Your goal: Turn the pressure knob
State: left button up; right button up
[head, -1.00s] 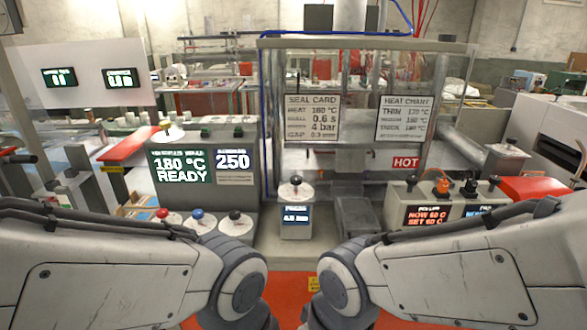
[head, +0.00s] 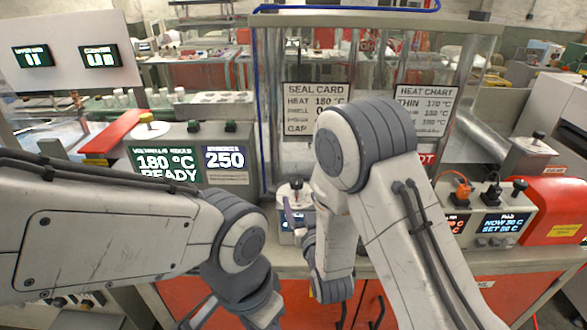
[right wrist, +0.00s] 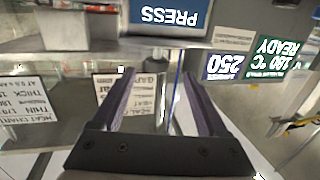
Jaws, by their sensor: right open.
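The pressure knob (head: 296,184) is a black knob on a pale round base, on top of the small press box in the middle of the bench. The box's blue display (head: 287,224) is partly hidden by my right gripper; the upside-down word PRESS (right wrist: 165,14) shows at the top of the right wrist view. My right gripper (head: 296,212) is in front of the box, just below the knob. In the right wrist view its two purple fingers (right wrist: 160,88) stand wide apart with nothing between them. The knob is not visible there. My left arm is low at the left; its fingers are out of sight.
A clear-walled machine with a seal card (head: 300,98) and a heat chart (head: 425,105) stands behind the box. A control panel with a 180 °C display (head: 166,163) is at left. A box with an orange and black knobs (head: 488,215) is at right.

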aim_at(295, 179)
jog(key=shift+w+r, duration=0.25)
jog(key=shift+w, duration=0.35)
jog(key=p+x, duration=0.3)
jog(key=x, duration=0.5)
jog(key=shift+w+d+r, duration=0.1)
jog(key=shift+d+r, duration=0.05)
jog(key=shift+w+a+p, duration=0.25)
jog(key=shift+w+p, duration=0.1)
jog(key=shift+w, duration=0.3)
grip_shut()
